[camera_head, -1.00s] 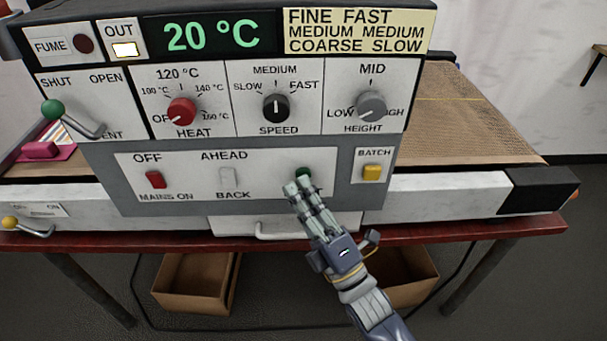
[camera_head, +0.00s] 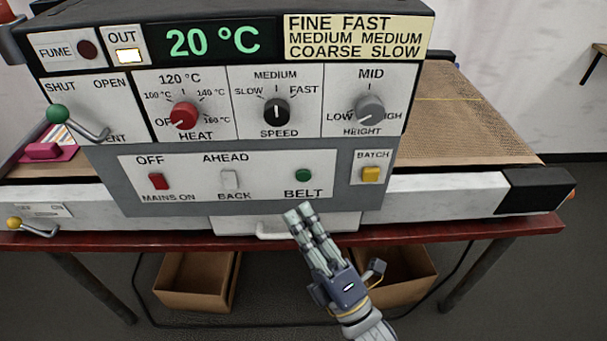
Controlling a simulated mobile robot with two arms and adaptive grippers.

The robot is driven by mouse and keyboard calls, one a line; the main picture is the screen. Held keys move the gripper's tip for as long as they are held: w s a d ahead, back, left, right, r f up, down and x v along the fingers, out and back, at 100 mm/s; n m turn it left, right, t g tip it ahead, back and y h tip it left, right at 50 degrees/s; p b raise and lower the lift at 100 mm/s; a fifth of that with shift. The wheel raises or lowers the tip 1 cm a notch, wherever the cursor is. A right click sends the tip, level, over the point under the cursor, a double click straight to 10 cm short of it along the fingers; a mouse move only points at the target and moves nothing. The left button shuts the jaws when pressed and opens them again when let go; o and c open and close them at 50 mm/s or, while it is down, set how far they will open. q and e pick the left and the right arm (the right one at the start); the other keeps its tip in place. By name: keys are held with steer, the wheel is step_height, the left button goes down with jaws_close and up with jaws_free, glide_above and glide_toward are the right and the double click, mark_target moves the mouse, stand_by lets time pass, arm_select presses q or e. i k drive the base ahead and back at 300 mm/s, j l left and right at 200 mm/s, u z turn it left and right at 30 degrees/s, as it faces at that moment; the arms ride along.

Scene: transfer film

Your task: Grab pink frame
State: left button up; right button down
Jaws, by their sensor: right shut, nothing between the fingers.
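The pink frame (camera_head: 70,154) lies at the far left on the brown belt, partly hidden by the machine's control box. A darker pink block (camera_head: 43,151) sits on it, and a striped patch shows behind. My right gripper (camera_head: 299,213) is shut and empty, in front of the machine just below the green BELT button (camera_head: 303,175). It is far to the right of the pink frame. My left gripper is out of view.
The control box (camera_head: 108,180) fills the middle, with a green-knobbed lever (camera_head: 57,114) beside the pink block. A yellow-knobbed lever (camera_head: 15,223) sticks out at lower left. The belt (camera_head: 460,110) at right is bare. Cardboard boxes (camera_head: 195,290) stand under the red table.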

mark_target(56, 144)
steer(key=u, duration=1.3)
